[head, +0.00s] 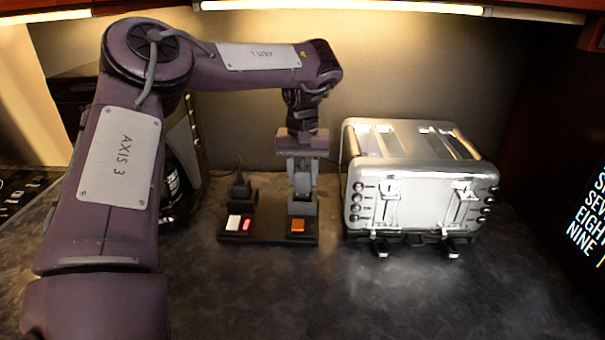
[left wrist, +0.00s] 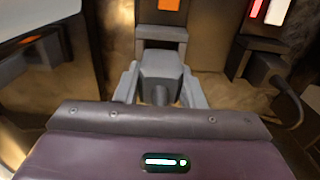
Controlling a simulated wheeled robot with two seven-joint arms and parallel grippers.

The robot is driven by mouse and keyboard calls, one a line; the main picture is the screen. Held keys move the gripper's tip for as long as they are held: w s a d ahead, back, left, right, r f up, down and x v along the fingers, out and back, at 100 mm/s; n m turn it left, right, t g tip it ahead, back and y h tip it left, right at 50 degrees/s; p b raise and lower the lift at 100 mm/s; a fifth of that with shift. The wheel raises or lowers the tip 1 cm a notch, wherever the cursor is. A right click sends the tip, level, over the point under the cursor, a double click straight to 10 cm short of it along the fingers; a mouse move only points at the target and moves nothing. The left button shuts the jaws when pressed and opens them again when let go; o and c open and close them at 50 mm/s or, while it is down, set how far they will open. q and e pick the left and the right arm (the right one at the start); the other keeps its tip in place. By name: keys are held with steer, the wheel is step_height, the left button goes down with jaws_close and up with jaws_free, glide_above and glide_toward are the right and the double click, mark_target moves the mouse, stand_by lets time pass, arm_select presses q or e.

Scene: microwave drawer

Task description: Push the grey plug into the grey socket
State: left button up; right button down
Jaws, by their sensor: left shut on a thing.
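My left gripper (head: 302,195) points down over the right half of a dark socket strip (head: 268,240), its fingers shut on the grey plug (head: 302,181). In the left wrist view the fingers (left wrist: 160,92) stand on both sides of the plug (left wrist: 160,65). The grey socket (left wrist: 162,35) lies just beyond the plug, in line with it, beside an orange switch (head: 297,226). The fingers partly hide the plug and socket in the head view. I cannot tell whether the plug touches the socket or is partly in it. My right gripper is not in view.
A black plug (head: 240,187) with a cord stands in the strip's left socket, behind a white and red switch (head: 240,224). A silver toaster (head: 420,185) stands close on the right. The counter in front (head: 300,295) is clear.

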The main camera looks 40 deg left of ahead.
mark_target(302, 159)
arm_select(q)
steer(key=shift+f+b, duration=1.55)
steer(key=shift+f, duration=0.2)
steer(key=o, duration=1.1)
steer(key=shift+r, duration=0.1)
steer(key=shift+o, duration=0.2)
step_height(302, 159, up, 8)
steer(key=shift+f+p, duration=0.1)
steer(key=shift+p, duration=0.25)
steer(key=shift+s+f, duration=0.1)
